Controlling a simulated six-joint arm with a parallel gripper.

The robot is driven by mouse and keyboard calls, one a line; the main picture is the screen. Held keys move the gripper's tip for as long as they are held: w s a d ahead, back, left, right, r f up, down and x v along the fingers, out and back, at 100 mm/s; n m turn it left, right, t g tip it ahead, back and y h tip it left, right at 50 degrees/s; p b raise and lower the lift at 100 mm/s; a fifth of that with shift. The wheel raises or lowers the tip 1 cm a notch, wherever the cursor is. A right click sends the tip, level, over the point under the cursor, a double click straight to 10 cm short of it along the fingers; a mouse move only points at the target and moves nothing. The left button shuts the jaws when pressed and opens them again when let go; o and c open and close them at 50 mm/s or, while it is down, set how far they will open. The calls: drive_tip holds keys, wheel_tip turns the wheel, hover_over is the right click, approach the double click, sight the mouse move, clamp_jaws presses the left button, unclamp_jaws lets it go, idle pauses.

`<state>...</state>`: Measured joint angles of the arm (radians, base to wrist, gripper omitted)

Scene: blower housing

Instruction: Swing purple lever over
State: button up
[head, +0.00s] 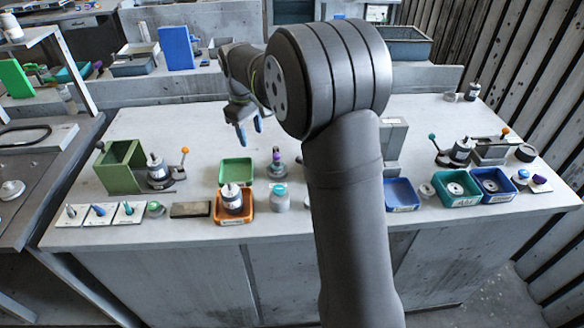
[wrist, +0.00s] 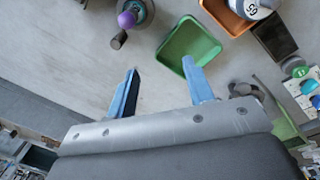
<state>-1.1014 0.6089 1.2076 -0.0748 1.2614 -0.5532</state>
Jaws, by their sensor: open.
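A purple knob (head: 276,156) tops a small upright device with a grey round base (head: 277,170), right of the green tray on the bench. In the wrist view the purple knob (wrist: 127,19) shows near the top left, with a short dark handle (wrist: 119,40) beside it. My gripper (head: 249,129) is above the bench, behind the device, with its blue fingers apart and nothing between them. In the wrist view the open gripper (wrist: 160,70) is apart from the knob, which lies beyond the left fingertip.
The green tray (head: 236,172) and an orange tray (head: 219,215) holding a motor-like part stand close by. A grey jar with a teal lid (head: 281,197) stands in front. A green box (head: 118,166) is at the left. The bench behind the device is clear.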

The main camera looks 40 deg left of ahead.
drive_tip(key=n+t, duration=0.1)
approach(276, 154)
drive_tip(key=f, duration=0.3)
drive_tip(key=w+f, duration=0.1)
drive_tip(key=f, duration=0.2)
drive_tip(key=w+f, duration=0.1)
drive_tip(key=f, duration=0.2)
drive_tip(key=shift+a+f, duration=0.15)
drive_tip(key=shift+f, duration=0.15)
drive_tip(key=c, duration=0.9)
